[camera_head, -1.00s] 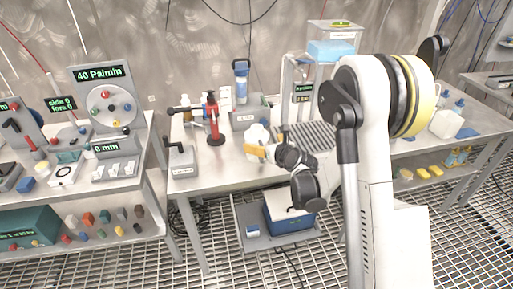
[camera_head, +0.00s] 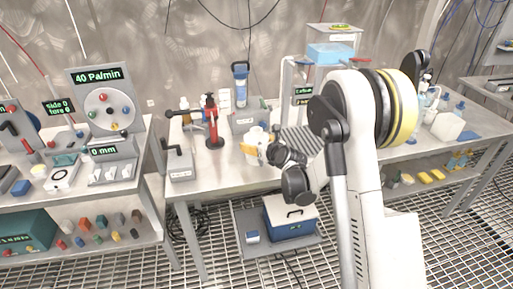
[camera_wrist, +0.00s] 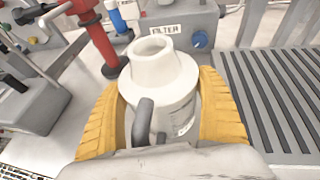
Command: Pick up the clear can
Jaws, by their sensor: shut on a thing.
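The can (camera_wrist: 158,78) is a pale, whitish vessel with a wide neck and a grey handle on the near side. It stands roughly upright between the yellow fingers of my gripper (camera_wrist: 160,115) in the wrist view. The fingers are shut on its sides. In the head view the can (camera_head: 259,134) shows above the yellow finger of my gripper (camera_head: 252,149), over the steel table. Its base is hidden by the gripper, so I cannot tell whether it touches the table.
A red hand pump (camera_head: 214,125) stands left of the can, with a grey filter unit (camera_head: 246,118) behind it. A ribbed grey rack (camera_head: 303,140) lies to the right. A grey box with a black lever (camera_head: 181,165) sits at the table's left front.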

